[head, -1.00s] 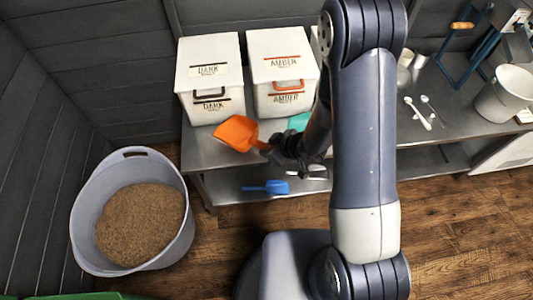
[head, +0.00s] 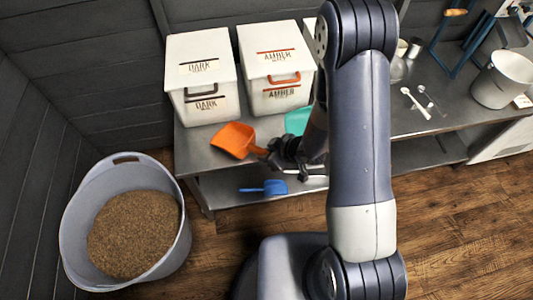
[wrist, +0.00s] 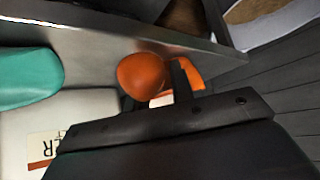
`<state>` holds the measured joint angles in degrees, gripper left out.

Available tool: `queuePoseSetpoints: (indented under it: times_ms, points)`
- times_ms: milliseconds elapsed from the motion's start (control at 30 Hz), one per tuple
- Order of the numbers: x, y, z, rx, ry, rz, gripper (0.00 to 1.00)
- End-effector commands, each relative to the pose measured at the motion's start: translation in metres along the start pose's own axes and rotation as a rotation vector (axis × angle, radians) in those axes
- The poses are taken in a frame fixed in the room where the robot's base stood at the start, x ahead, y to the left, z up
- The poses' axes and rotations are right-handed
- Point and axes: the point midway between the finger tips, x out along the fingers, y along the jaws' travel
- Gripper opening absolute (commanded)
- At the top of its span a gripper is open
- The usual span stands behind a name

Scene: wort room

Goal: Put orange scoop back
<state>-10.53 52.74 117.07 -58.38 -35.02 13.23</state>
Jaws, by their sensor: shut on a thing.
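The orange scoop (head: 234,140) is in my gripper (head: 277,153), which is shut on its handle. Its bowl points left, over the front of the steel bench before the dark and amber bins. I cannot tell whether the bowl touches the bench top. In the wrist view, the orange handle's rounded end (wrist: 141,76) shows beside a dark finger, with more orange behind it. The far finger is mostly hidden.
The dark bin (head: 205,105) and amber bin (head: 277,98) stand closed on the bench (head: 195,140). A teal scoop (head: 297,121) lies right of the orange one. A blue scoop (head: 266,187) is on the lower shelf. A grain tub (head: 75,220) stands at left.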

Motion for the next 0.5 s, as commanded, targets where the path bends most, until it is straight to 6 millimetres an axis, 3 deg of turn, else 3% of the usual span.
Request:
queuePoseSetpoints:
  times_ms: [67, 100, 333, 500]
  points:
    - [0.0026, -0.0001, 0.0018, 0.000, 0.001, 0.000, 0.00]
    - [0.0018, -0.0001, 0.0014, 0.000, 0.000, 0.000, 0.25]
    - [0.0016, -0.0002, 0.0011, 0.000, 0.000, 0.000, 0.44]
    - [0.0016, -0.0002, 0.0011, 0.000, 0.000, 0.000, 0.45]
